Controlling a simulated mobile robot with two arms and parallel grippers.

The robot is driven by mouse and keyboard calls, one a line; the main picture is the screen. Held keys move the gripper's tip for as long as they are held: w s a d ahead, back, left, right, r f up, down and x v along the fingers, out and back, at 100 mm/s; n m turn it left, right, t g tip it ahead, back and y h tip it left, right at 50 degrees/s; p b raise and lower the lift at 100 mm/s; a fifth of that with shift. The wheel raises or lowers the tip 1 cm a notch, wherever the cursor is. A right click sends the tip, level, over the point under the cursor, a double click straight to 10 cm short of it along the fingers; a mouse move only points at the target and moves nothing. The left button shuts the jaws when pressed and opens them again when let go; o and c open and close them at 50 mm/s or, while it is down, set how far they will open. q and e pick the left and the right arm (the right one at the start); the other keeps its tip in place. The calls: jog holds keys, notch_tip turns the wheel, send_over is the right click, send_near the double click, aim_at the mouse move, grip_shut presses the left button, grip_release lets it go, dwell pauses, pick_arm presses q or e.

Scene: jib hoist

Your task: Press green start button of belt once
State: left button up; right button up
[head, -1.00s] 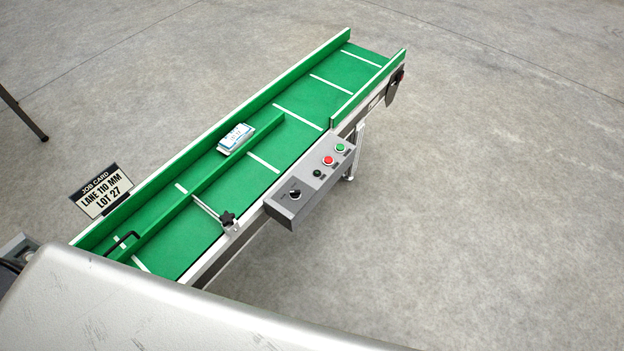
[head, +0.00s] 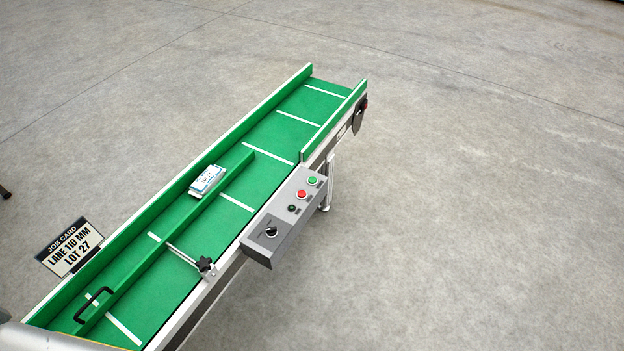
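The green start button (head: 313,180) is at the far end of the grey control box (head: 283,218) on the near side of the belt. A red button (head: 302,194) sits beside it, then a small dark green indicator or button (head: 292,208) and a black rotary knob (head: 271,231). The green belt (head: 270,140) with white cross lines runs from lower left to upper right. Neither of my grippers shows in the head view.
A white packet (head: 207,180) lies on the belt against the green guide rail (head: 160,244). A black clamp knob (head: 205,265) holds the guide's rod. A job card (head: 69,247) reads lane 110 mm, lot 27. Floor to the right is clear.

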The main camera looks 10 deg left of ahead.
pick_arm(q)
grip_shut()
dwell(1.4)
